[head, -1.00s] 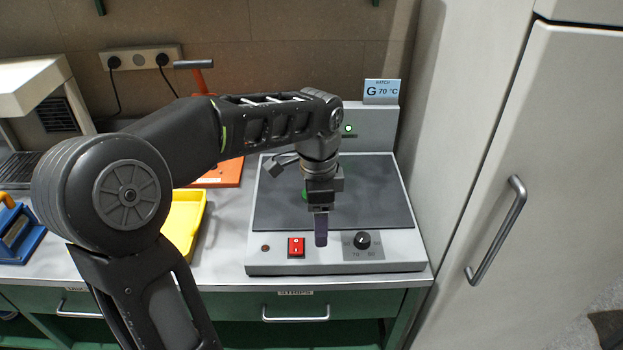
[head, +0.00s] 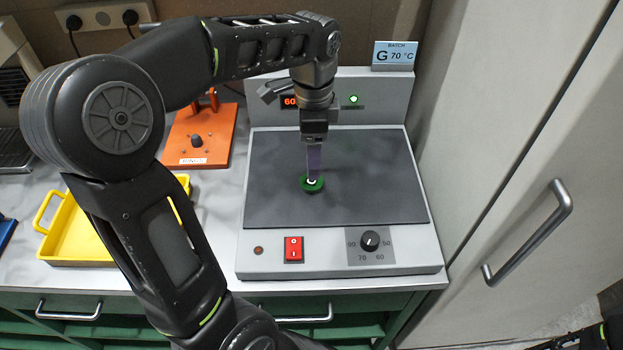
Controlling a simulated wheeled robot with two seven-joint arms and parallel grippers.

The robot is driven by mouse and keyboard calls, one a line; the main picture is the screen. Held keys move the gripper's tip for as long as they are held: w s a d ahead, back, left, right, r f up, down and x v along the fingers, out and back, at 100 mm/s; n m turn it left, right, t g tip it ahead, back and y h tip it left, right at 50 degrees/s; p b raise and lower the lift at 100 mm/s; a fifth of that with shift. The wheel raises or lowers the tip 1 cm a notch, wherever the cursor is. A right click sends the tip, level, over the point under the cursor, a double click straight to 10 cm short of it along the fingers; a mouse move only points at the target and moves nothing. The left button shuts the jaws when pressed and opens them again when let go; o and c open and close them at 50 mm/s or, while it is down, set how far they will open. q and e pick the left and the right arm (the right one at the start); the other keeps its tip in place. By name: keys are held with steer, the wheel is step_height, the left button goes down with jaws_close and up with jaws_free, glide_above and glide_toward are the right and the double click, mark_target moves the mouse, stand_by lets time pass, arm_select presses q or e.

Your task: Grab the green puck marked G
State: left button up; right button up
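My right gripper is not in view; only a piece of dark arm shows at the lower right corner.
The press has a red switch (head: 293,250), a knob (head: 370,241), a lit green lamp (head: 353,99) and a display (head: 290,102) reading 60. A card (head: 395,55) reads "BATCH G 70 °C". A yellow tray (head: 85,257) and orange fixture (head: 215,150) stand left; a tall cabinet (head: 490,120) stands right.

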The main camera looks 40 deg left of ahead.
mark_target(312, 183)
arm_select(q)
steer(key=shift+f+b, duration=0.85)
steer(key=shift+f, duration=0.4)
steer(key=shift+f, duration=0.1)
step_height(312, 183, down, 5)
steer(key=b, duration=0.4)
steer(key=shift+a+f+b, duration=0.1)
steer(key=shift+a+b, duration=0.05)
steer(key=shift+b, duration=0.2)
steer(key=c, duration=1.6)
